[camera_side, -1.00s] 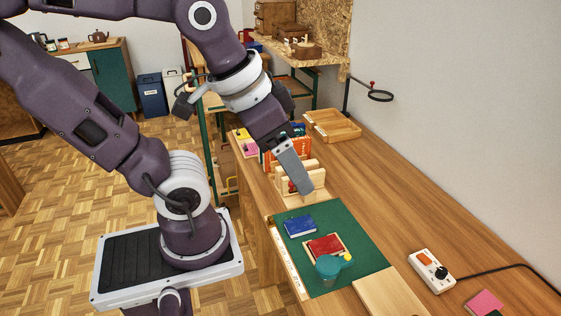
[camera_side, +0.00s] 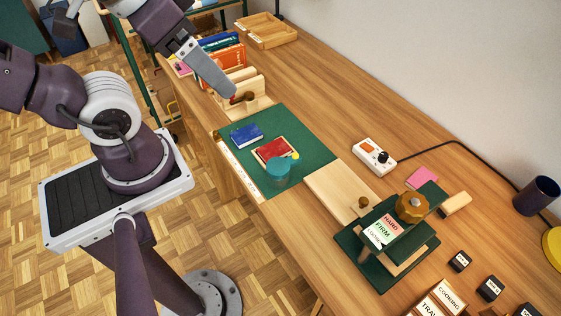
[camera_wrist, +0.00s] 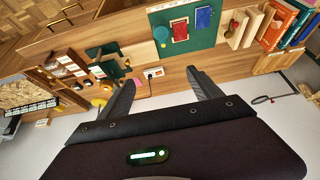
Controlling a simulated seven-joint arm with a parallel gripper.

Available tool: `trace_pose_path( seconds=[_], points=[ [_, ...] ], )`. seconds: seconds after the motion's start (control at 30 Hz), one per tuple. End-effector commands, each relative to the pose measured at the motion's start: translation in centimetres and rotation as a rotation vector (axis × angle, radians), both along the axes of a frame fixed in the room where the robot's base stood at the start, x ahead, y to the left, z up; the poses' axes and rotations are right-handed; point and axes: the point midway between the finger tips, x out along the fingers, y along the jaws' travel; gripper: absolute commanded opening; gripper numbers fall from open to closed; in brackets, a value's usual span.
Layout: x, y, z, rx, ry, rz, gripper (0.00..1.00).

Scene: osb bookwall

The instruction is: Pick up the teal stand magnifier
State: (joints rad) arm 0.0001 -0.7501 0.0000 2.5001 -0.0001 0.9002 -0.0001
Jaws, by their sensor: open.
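The teal stand magnifier (camera_side: 278,173) stands on the green mat, at the near edge of the red book (camera_side: 274,150), with a small yellow part beside it. In the wrist view the magnifier (camera_wrist: 161,34) shows near the top centre, beyond my fingertips. My gripper (camera_side: 233,96) is high over the far end of the bench, near the wooden block with the knob, well apart from the magnifier. In the wrist view my gripper (camera_wrist: 160,76) has its two fingers spread with nothing between them.
A blue book (camera_side: 246,135) lies on the green mat (camera_side: 312,148). A wooden board (camera_side: 338,190) and a green press (camera_side: 385,240) stand to the right. A white control box (camera_side: 374,157) with a cable is by the wall. Upright books (camera_side: 222,55) stand at the far end.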

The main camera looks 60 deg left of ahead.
Motion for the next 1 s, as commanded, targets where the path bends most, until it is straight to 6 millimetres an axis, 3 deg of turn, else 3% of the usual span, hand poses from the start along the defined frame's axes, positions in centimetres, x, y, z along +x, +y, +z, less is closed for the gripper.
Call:
trace_pose_path(
  seconds=[0.47, 0.6, 0.83, 1.0],
  points=[
    [0.0, 0.0, 0.0, 0.0, 0.0, 0.0, 0.74],
    [0.0, 0.0, 0.0, 0.0, 0.0, 0.0, 0.99],
    [0.0, 0.0, 0.1, 0.0, -0.001, 0.0, 1.0],
    [0.1, 0.0, 3.6, 0.0, -0.006, 0.0, 1.0]
  ],
)
